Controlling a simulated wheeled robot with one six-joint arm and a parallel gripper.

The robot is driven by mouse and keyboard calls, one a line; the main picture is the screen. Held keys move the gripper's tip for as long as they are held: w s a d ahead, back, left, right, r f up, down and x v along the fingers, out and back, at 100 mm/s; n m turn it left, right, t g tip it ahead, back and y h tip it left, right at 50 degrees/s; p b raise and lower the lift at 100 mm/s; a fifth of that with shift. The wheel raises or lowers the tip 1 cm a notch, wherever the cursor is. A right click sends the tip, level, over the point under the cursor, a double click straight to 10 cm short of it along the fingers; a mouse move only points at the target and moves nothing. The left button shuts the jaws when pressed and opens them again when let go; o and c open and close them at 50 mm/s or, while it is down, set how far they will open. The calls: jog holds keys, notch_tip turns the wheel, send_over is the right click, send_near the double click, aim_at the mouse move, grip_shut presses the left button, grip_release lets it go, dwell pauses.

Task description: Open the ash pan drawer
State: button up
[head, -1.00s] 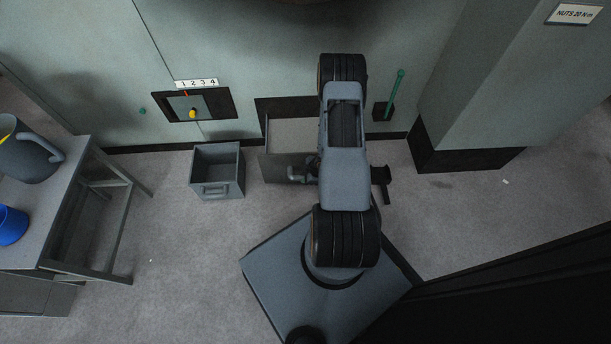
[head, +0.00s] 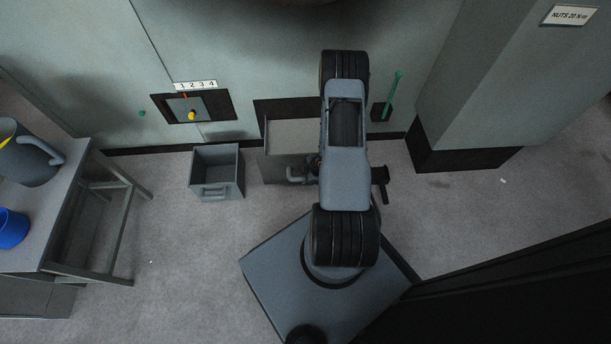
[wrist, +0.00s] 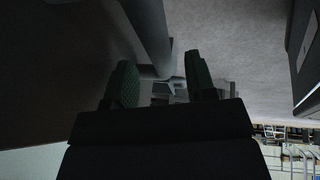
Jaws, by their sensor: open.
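The ash pan drawer (head: 291,165) stands out from a dark opening low in the green-grey wall in the head view. Its pale inside shows, and my arm covers its right part. A grey curved piece, perhaps its handle, shows at the drawer front beside my arm. My gripper is mostly hidden under the arm in the head view. In the wrist view my gripper (wrist: 162,84) is open, with two dark green-padded fingers apart. Grey shapes show beyond and between the fingertips; I cannot tell whether the fingers touch them.
A grey open-topped bin (head: 217,173) stands on the floor left of the drawer. A green lever (head: 394,92) rises from the wall on the right, near a pillar (head: 468,90). A numbered panel (head: 193,107) is on the wall. A table (head: 70,200) with a jug and blue cup stands left.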

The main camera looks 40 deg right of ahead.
jog(key=p+v, duration=0.5)
jog(key=v, duration=0.7)
jog(key=w+r+m+h+p, duration=0.35)
jog(key=r+p, duration=0.45)
jog(key=r, duration=1)
jog(key=w+r+m+h+p, duration=0.3)
jog(key=r+p, duration=0.4)
jog(key=r, duration=1.1)
jog(key=s+a+r+m+y+p, duration=0.1)
jog(key=s+a+r+m+p, duration=0.1)
jog(key=a+r, duration=0.4)
jog(key=s+a+r+m+y+p, duration=0.1)
jog(key=s+a+r+p, duration=0.3)
jog(key=r, duration=1)
jog(key=s+a+r+m+y+p, duration=0.2)
jog(key=s+a+r+p, duration=0.1)
jog(key=a+r+p, duration=0.5)
notch_tip(320, 180, up, 2)
jog(key=shift+r+m+g, duration=0.2)
jog(key=shift+m+g, duration=0.1)
jog(key=shift+m, duration=0.05)
